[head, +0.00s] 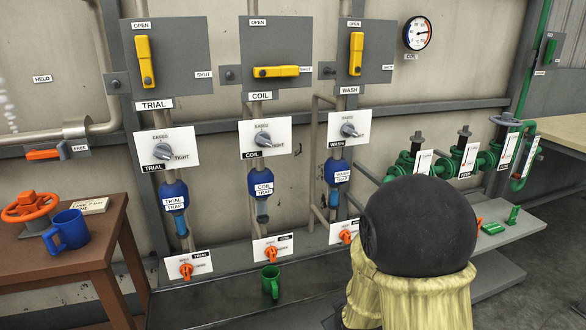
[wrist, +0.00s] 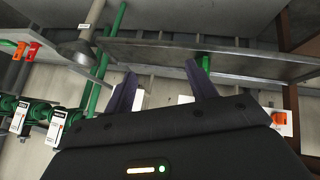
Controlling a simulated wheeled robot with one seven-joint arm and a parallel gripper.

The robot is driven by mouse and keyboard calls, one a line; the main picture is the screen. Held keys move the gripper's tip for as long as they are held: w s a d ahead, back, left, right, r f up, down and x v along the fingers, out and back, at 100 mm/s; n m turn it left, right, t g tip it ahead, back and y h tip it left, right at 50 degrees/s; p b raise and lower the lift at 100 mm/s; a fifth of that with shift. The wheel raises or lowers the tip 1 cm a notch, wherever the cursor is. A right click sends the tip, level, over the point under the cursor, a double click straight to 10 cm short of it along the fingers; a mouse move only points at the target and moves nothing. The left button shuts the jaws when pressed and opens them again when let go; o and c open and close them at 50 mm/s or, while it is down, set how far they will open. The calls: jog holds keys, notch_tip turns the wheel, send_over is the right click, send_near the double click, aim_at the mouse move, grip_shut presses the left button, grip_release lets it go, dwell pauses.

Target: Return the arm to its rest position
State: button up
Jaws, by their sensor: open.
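My gripper (wrist: 161,70) shows in the wrist view with its two dark fingers spread apart and nothing between them. Its fingertips are in front of a long grey shelf edge (wrist: 250,66). In the head view my arm (head: 420,235) shows as a dark rounded joint with a cream cover at the lower right. It hides part of the bench and pipes behind it. The gripper itself is not visible in the head view.
A green mug (head: 270,283) stands on the low grey ledge under the coil line. A wooden table (head: 75,262) at left holds a blue mug (head: 68,230) and an orange handwheel (head: 31,208). Green valves (head: 489,158) and a grey shelf (head: 515,225) are at right.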

jog(key=s+d+r+m+g, duration=0.2)
jog(key=s+r+m+g, duration=0.1)
jog(key=s, duration=0.4)
jog(key=s+d+r+m+g, duration=0.1)
jog(key=s+r+m+g, duration=0.15)
jog(key=s, duration=0.45)
jog(key=w+p+v, duration=0.3)
jog(key=p+v, duration=1.3)
jog(key=w+r+p+v, duration=0.1)
jog(key=w+p+v, duration=0.3)
jog(key=p+v, duration=1.1)
jog(key=shift+d+r+p, duration=0.15)
jog(key=shift+r+p, duration=0.45)
jog(key=shift+p, duration=0.2)
jog(key=shift+w, duration=0.1)
